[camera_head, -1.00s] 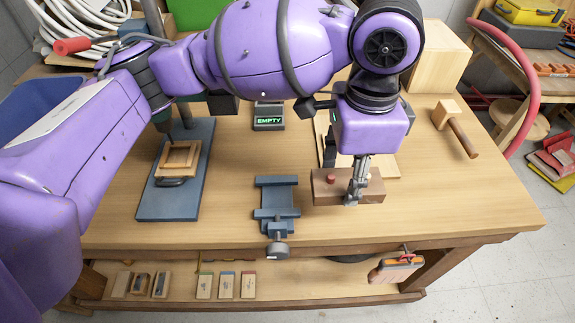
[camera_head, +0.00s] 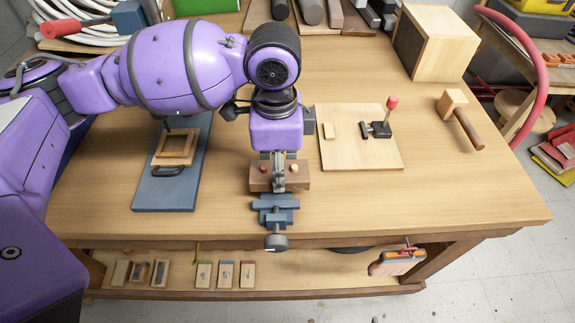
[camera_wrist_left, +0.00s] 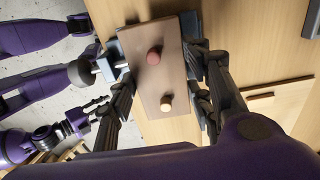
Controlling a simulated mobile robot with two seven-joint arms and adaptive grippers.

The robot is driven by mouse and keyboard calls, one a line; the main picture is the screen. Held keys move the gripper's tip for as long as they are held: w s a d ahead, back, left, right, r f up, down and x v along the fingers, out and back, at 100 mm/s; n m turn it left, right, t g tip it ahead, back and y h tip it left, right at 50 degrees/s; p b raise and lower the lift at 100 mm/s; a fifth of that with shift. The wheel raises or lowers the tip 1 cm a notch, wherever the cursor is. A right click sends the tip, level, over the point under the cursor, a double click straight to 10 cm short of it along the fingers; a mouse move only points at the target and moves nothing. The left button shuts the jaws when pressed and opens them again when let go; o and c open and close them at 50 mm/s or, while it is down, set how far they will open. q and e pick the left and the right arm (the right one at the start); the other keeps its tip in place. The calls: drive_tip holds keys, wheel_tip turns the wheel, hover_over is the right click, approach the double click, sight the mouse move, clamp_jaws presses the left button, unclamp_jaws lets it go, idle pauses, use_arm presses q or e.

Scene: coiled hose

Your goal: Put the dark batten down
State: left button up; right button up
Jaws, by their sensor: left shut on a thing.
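The dark batten (camera_head: 259,181) is a brown block with a red peg and a pale peg on top. My left gripper (camera_head: 279,183) is shut on its middle, with the batten level over the blue vise (camera_head: 276,218) at the table's front. In the left wrist view the batten (camera_wrist_left: 150,92) lies between the fingers of my left gripper (camera_wrist_left: 162,82), hiding most of the vise (camera_wrist_left: 113,55). I cannot tell whether the batten touches the vise. A purple arm of mine with a dark gripper (camera_wrist_left: 95,106) shows at the left there; its opening is unclear.
A pale board (camera_head: 350,150) with a black clamp and red-knobbed lever lies to the right. A blue board (camera_head: 153,190) with a wooden frame lies left. A mallet (camera_head: 458,120) and wooden box (camera_head: 440,50) are at the right. The front right of the table is clear.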

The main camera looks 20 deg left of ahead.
use_arm(q)
drive_tip(key=shift+a+f, duration=0.25)
drive_tip(key=shift+f, duration=0.05)
drive_tip(key=f, duration=0.3)
drive_tip(key=shift+a+f, duration=0.15)
drive_tip(key=shift+a, duration=0.05)
drive_tip(key=shift+w, duration=0.1)
use_arm(e)
drive_tip(key=shift+s+d+f, duration=0.2)
drive_tip(key=shift+s+f, duration=0.25)
drive_tip(key=shift+f, duration=0.05)
use_arm(q)
drive_tip(key=shift+f, duration=0.1)
use_arm(e)
drive_tip(key=shift+r, duration=0.1)
use_arm(q)
drive_tip(key=shift+f, duration=0.15)
drive_tip(key=o, duration=1.3)
drive_tip(key=shift+f, duration=0.1)
drive_tip(key=shift+c, duration=0.2)
